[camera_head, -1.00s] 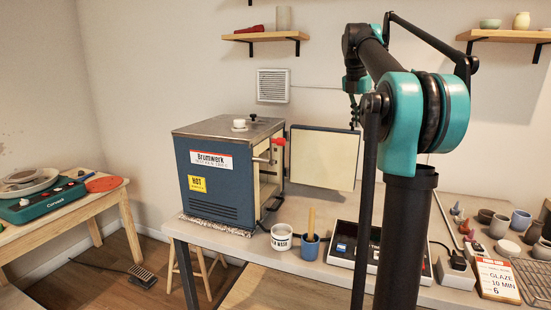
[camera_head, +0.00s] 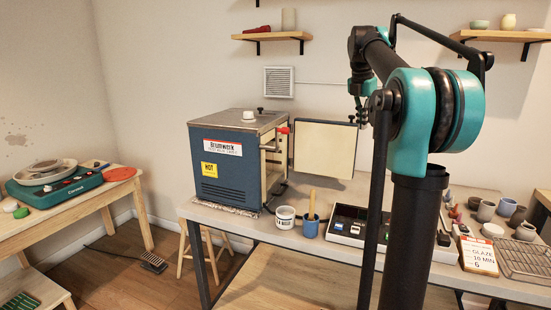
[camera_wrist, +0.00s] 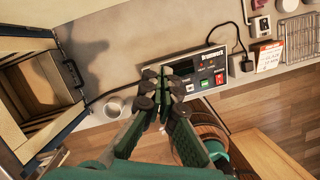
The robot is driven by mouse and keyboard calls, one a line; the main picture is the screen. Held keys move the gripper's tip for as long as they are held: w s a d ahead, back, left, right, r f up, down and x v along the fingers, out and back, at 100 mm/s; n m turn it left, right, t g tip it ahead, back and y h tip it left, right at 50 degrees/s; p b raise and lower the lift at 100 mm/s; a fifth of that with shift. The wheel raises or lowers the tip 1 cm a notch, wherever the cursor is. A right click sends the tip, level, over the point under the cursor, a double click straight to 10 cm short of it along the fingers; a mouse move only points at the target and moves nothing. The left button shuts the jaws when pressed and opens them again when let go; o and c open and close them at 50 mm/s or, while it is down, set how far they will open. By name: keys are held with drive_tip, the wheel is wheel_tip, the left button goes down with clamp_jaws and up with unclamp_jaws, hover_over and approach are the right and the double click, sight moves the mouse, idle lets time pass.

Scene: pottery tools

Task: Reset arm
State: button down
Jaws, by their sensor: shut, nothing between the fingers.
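My gripper (camera_wrist: 164,76) is in the middle of the wrist view, its fingertips together and empty. It appears above the table's front edge, in front of the control box (camera_wrist: 207,75). In the head view my gripper (camera_head: 361,113) is small and partly hidden behind my own arm, and hangs right of the open kiln door (camera_head: 324,150). The blue kiln (camera_head: 225,170) stands at the left of the table with its door swung open to the right. The control box (camera_head: 350,226) is partly hidden by my arm.
A glaze card (camera_head: 478,256), a wire rack (camera_head: 525,261) and several small pots are at the right. A pottery wheel (camera_head: 60,185) sits on the left table.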

drive_tip(key=s+a+f+m, duration=0.2)
drive_tip(key=s+f+m, duration=0.2)
drive_tip(key=f, duration=0.3)
drive_tip(key=s+a+f+m+t+y, duration=0.1)
drive_tip(key=s+a+f+m, duration=0.2)
drive_tip(key=f, duration=0.4)
drive_tip(key=s+a+f+m, duration=0.1)
drive_tip(key=s+f+m, duration=0.3)
drive_tip(key=f+m, duration=0.25)
drive_tip(key=s+a+f+m, duration=0.2)
drive_tip(key=s+f+m, duration=0.4)
drive_tip(key=s+f, duration=0.4)
drive_tip(key=s+a+f+m+t+y, duration=0.1)
drive_tip(key=s+a+f+m, duration=0.1)
drive_tip(key=s+f+m, duration=0.4)
drive_tip(key=s+f, duration=0.5)
drive_tip(key=shift+s+a+f, duration=0.2)
drive_tip(key=shift+s+a, duration=0.1)
drive_tip(key=shift+a, duration=0.1)
drive_tip(key=shift+w, duration=0.1)
